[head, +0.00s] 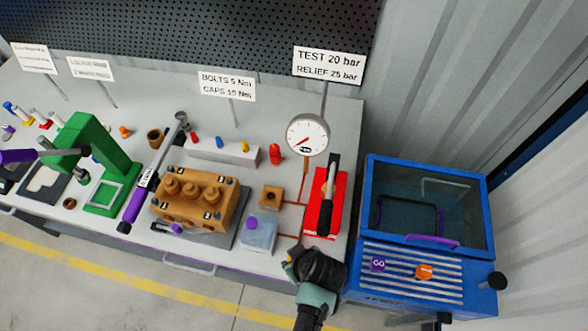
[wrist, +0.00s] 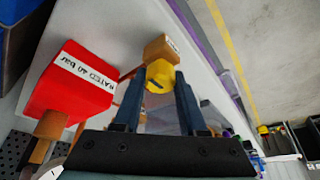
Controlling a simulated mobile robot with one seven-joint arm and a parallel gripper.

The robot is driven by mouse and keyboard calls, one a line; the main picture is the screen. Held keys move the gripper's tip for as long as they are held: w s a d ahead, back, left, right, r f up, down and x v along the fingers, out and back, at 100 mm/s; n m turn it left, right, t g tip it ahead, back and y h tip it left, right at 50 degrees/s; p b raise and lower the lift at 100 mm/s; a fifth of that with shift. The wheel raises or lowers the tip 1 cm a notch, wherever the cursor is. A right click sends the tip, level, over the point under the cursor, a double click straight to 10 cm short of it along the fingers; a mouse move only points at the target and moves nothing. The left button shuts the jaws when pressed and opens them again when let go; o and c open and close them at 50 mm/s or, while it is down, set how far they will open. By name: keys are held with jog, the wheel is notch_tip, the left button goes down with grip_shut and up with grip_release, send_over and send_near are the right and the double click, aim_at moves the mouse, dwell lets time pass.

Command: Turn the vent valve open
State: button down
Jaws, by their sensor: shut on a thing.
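The vent valve shows in the wrist view as a small brass block (wrist: 158,48) with a yellow knob (wrist: 159,78) on its near side. My gripper (wrist: 163,73) is shut on the yellow knob, one dark finger on each side of it. A label on the block is too small to read. In the head view, a bit of the yellow knob (head: 291,269) shows at the bench's front edge, beside my dark wrist. My wrist and arm hide most of the valve and the fingertips there.
A red hand pump (head: 339,205) with a black lever stands behind the valve; its red body (wrist: 75,80) is close on the left in the wrist view. A pressure gauge (head: 307,135) and a clear box with a purple knob (head: 252,223) are near. A blue cabinet (head: 478,263) stands right.

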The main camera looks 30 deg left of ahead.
jog(key=shift+c, duration=2.3)
grip_release()
jog(key=b+v, duration=0.1)
jog(key=v, duration=1.2)
jog(key=shift+w, duration=0.1)
